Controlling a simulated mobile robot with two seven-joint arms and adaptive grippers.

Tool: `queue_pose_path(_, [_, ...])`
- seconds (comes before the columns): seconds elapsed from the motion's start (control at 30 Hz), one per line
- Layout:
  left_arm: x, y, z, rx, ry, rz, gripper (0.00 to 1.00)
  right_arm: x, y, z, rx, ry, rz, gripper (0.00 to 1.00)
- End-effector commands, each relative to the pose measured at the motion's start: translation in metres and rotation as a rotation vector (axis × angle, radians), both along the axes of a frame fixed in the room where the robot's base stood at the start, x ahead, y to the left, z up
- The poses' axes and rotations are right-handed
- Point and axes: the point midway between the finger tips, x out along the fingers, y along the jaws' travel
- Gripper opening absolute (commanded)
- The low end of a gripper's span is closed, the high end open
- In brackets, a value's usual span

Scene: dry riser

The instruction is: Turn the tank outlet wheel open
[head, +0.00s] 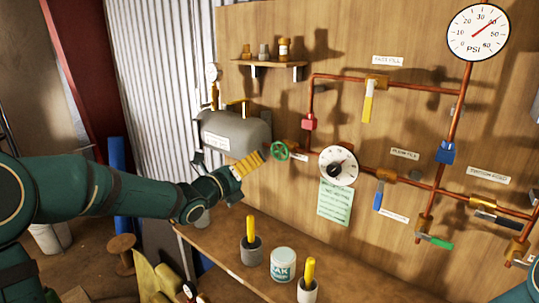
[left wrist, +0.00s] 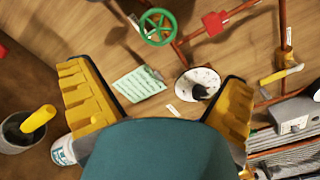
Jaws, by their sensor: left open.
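The tank outlet wheel is a small green handwheel (head: 279,151) on the copper pipe just right of the grey tank (head: 222,124). In the left wrist view the green wheel (left wrist: 158,27) shows whole near the top, with its spokes clear. My left gripper (head: 250,163), with yellow ridged fingers, is just left of and slightly below the wheel in the head view. In the left wrist view its fingers stand wide apart with nothing between them, and the wheel appears apart from both. The head view hides part of the gripper's far side. My right gripper does not show.
A white round dial (head: 338,167) and a green notice (head: 335,202) are right of the wheel. Yellow (head: 368,102) and blue (head: 378,196) levers sit on the pipes. Below, a bench (head: 216,245) holds a labelled can (head: 283,264) and yellow-handled pots (head: 251,250).

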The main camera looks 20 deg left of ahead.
Motion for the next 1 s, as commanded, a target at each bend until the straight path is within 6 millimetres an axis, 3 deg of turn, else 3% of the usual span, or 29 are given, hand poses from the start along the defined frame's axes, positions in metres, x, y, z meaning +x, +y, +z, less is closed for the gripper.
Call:
queue_pose_path(0.27, [0.014,-0.005,-0.001,0.009,-0.002,-0.01,1.0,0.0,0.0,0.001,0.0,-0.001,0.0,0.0])
queue_pose_path(0.7, [0.09,-0.037,-0.001,0.007,-0.002,-0.01,1.0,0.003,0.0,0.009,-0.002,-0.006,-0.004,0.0])
queue_pose_path(1.0, [0.124,-0.05,-0.001,0.01,-0.003,-0.009,1.0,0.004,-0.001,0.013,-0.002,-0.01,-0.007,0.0])
